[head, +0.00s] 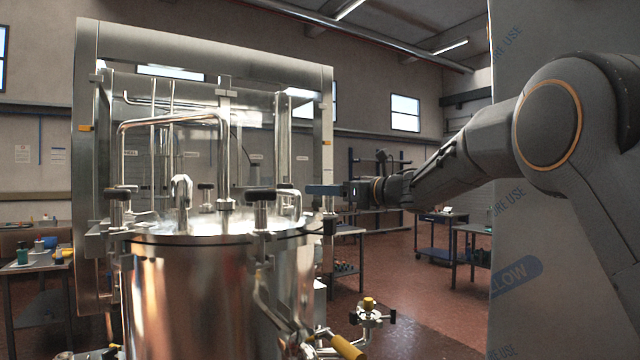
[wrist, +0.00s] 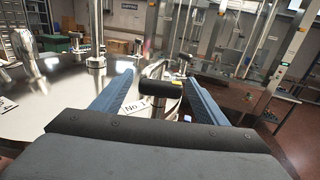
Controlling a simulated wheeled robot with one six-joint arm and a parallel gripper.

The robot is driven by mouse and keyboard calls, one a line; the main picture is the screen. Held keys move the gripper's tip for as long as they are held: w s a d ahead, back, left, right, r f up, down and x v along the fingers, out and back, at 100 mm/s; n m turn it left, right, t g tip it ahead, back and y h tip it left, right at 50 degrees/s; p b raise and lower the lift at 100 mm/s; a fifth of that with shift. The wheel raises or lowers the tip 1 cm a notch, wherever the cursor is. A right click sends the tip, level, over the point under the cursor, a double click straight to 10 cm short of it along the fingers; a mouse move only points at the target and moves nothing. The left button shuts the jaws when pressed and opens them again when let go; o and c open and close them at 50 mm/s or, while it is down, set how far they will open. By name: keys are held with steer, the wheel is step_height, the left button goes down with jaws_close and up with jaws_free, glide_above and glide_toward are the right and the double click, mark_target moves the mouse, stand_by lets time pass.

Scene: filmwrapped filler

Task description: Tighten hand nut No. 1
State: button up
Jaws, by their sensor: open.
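In the wrist view, my gripper (wrist: 160,76) has its two blue fingers apart. A black, barrel-shaped hand nut (wrist: 160,88) appears in the gap between them, touching neither finger as far as I can see. A white label reading "No 1" (wrist: 138,107) lies on the lid beside it, partly covered by the left finger. In the head view, my gripper (head: 312,190) reaches in level from the right, at the rim of the steel tank (head: 200,285). A dark knob (head: 285,186) just left of the fingertips looks like the same nut; its exact depth is unclear.
Other black hand nuts stand around the lid, at the front (head: 262,194) and left (head: 118,194). A metal frame (head: 325,130) rises behind the gripper. Upright pipes (head: 225,160) stand on the lid. A yellow-handled valve (head: 347,347) is low right.

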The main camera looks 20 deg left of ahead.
steer(key=shift+p+x, duration=0.65)
steer(key=shift+x, duration=0.8)
steer(key=c, duration=1.1)
